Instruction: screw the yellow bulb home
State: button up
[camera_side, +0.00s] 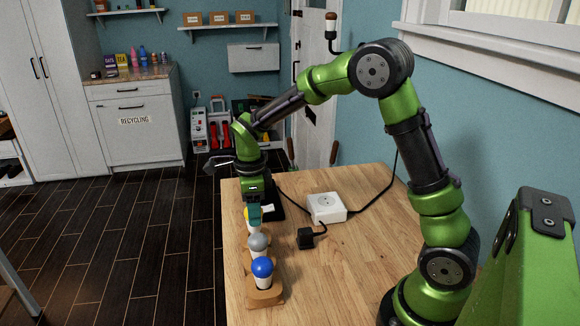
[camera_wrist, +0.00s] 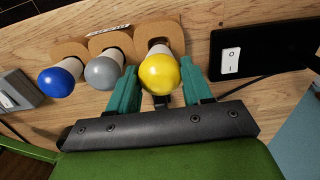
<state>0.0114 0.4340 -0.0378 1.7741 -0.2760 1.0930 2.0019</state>
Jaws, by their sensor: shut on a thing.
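My gripper (camera_wrist: 160,84) points down over the table, its teal fingers shut on the yellow bulb (camera_wrist: 160,73), one on each side of the globe. In the side view the gripper (camera_side: 254,215) hides most of the yellow bulb (camera_side: 246,213). The bulb is over the end place of a row of wooden holders (camera_wrist: 154,28); I cannot tell whether its base still sits in the holder. A grey bulb (camera_side: 258,242) and a blue bulb (camera_side: 263,267) stand upright beside it in the row. A black base with a white switch (camera_wrist: 231,61) lies next to the yellow bulb.
A white socket box (camera_side: 326,208) and a black plug (camera_side: 305,238) with its cable lie right of the row. The wooden table (camera_side: 330,280) is clear toward the front right. A grey box (camera_wrist: 18,90) shows at the left of the wrist view.

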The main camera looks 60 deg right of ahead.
jog(key=shift+r, duration=0.15)
jog(key=shift+r, duration=2.65)
jog(key=shift+f, duration=2.5)
jog(key=shift+f, duration=0.15)
jog(key=shift+f, duration=0.45)
jog(key=shift+f, duration=0.85)
dwell(1.2)
